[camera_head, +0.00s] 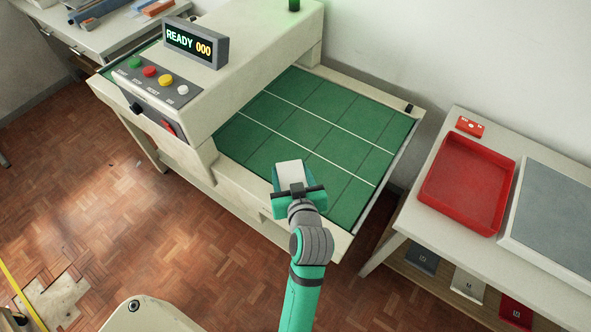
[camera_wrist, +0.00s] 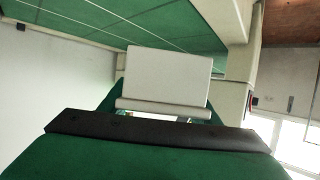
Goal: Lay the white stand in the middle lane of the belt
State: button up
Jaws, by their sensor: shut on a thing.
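The white stand (camera_head: 290,174) is in my gripper (camera_head: 296,190), over the near edge of the green belt (camera_head: 322,122). In the wrist view the white stand (camera_wrist: 165,76) shows as a pale flat panel with a lip along its lower edge. My gripper (camera_wrist: 165,112) is shut on it. The belt has white lines dividing it into lanes, and the stand is over the near part of it. I cannot tell whether the stand touches the belt. The gripper hides the stand's near end.
The machine housing with a "READY 000" display (camera_head: 196,42) and coloured buttons stands left of the belt. A raised pale rail (camera_head: 240,190) runs along the belt's near side. A side table on the right holds a red tray (camera_head: 467,185) and a grey-topped panel (camera_head: 555,215). The visible belt is empty.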

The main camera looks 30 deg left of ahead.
jog(key=shift+w+d+r, duration=0.2)
jog(key=shift+w, duration=0.15)
jog(key=w+a+f, duration=0.2)
jog(key=w+f, duration=0.1)
jog(key=w, duration=0.1)
jog(key=w+a+f, duration=0.1)
jog(key=w+f, duration=0.2)
jog(key=w+a+f, duration=0.2)
jog(key=w+f, duration=0.1)
jog(key=w, duration=0.1)
jog(key=shift+w+a, duration=0.3)
jog(key=shift+w+a+f, duration=0.1)
jog(key=shift+w+f, duration=0.15)
jog(key=shift+f, duration=0.05)
jog(key=shift+w+f, duration=0.1)
jog(key=shift+f, duration=1.55)
jog(key=o, duration=1.2)
jog(key=shift+f, duration=0.1)
